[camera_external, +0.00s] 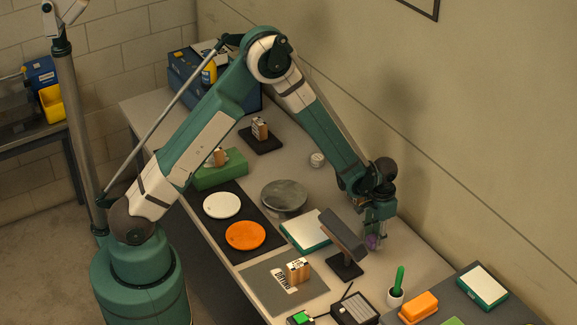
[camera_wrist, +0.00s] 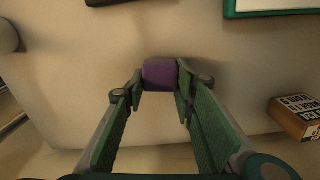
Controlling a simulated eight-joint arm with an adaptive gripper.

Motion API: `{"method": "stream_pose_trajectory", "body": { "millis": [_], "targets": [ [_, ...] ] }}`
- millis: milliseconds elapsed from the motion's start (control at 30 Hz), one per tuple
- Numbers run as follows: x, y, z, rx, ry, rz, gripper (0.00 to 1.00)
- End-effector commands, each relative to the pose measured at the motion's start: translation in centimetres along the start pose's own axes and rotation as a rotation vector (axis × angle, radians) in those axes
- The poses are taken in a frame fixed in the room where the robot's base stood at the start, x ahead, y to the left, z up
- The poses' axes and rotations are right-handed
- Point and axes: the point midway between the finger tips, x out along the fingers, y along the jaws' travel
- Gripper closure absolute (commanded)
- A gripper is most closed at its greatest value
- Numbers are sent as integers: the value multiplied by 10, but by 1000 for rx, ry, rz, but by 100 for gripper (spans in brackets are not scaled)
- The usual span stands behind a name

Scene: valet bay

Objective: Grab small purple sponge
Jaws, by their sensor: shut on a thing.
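The small purple sponge (camera_wrist: 159,74) sits between the two fingertips of my gripper (camera_wrist: 160,84) in the wrist view. The fingers touch it on its left and right sides. In the external view the purple sponge (camera_external: 373,241) shows low between the fingers of my gripper (camera_external: 376,238), near the back edge of the table by the wall. My gripper is shut on it. Whether the sponge touches the tabletop is not clear.
A grey angled stand (camera_external: 343,238) is just left of my gripper. A green-edged white box (camera_external: 305,231) lies beyond it. The wall is close on the right.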

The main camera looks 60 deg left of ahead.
Motion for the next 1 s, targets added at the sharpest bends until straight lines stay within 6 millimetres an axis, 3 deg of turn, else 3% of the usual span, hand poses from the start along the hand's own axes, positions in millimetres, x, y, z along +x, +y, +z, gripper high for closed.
{"method": "stream_pose_trajectory", "body": {
  "millis": [600,1000],
  "targets": [
    [-68,0,0,0,0,0,79],
    [-83,0,0,0,0,0,79]
  ]
}}
